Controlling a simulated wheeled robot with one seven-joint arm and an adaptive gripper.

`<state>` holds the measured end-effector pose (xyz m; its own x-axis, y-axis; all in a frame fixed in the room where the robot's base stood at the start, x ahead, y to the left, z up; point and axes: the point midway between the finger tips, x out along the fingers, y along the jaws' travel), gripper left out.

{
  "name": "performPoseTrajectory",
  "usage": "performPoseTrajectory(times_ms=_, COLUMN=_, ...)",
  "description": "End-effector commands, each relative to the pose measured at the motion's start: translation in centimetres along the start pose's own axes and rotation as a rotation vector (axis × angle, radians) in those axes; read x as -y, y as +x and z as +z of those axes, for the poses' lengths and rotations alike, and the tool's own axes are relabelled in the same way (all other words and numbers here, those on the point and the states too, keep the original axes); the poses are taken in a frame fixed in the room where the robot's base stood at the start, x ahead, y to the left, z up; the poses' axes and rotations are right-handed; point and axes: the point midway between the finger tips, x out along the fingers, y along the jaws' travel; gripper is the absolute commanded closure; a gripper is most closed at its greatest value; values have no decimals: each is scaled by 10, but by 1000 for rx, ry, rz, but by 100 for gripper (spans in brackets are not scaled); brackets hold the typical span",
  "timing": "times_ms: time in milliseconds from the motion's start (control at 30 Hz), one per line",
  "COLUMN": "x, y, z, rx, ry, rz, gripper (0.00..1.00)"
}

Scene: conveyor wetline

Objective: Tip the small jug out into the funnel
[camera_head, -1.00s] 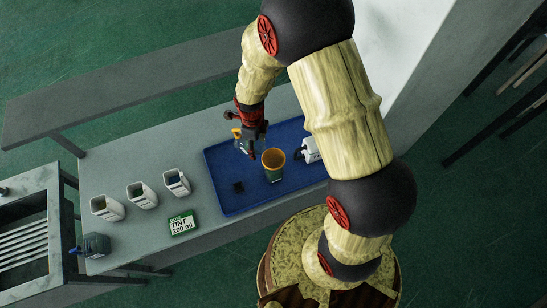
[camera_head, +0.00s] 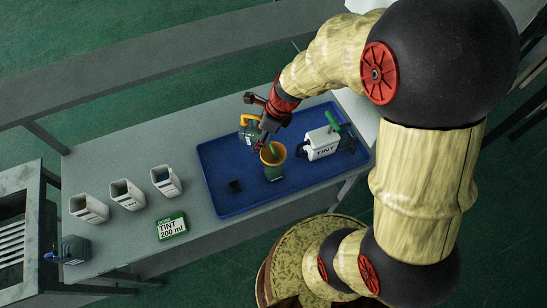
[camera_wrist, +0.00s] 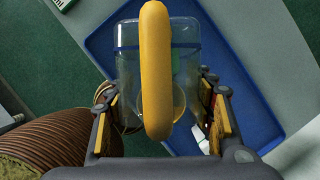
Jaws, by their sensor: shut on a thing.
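My gripper (camera_wrist: 160,122) is shut on the small clear jug (camera_wrist: 128,50), which has a thick yellow handle (camera_wrist: 155,70) facing the wrist camera.
Several white open containers (camera_head: 127,194) and a TINT 200 ml sign (camera_head: 172,226) stand left on the grey bench (camera_head: 105,165).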

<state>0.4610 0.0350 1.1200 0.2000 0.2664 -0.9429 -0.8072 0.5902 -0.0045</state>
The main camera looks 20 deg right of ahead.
Motion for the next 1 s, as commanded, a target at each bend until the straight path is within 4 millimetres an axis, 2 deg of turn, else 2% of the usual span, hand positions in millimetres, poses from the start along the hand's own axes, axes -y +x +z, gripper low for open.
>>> performPoseTrajectory(times_ms=167, x=0, y=0, z=-1, rx=45, ry=0, rz=0, gripper=77)
performPoseTrajectory(times_ms=367, x=-1, y=-6, z=4, rx=-34, ry=-5, rz=5, gripper=77)
performPoseTrajectory(times_ms=633, x=-1, y=0, z=9, rx=-160, ry=-6, rz=5, gripper=77)
performPoseTrajectory(times_ms=800, x=0, y=8, z=7, rx=-173, ry=-1, rz=1, gripper=77)
performPoseTrajectory(times_ms=1000, x=-1, y=8, z=10, rx=-191, ry=-4, rz=0, gripper=77)
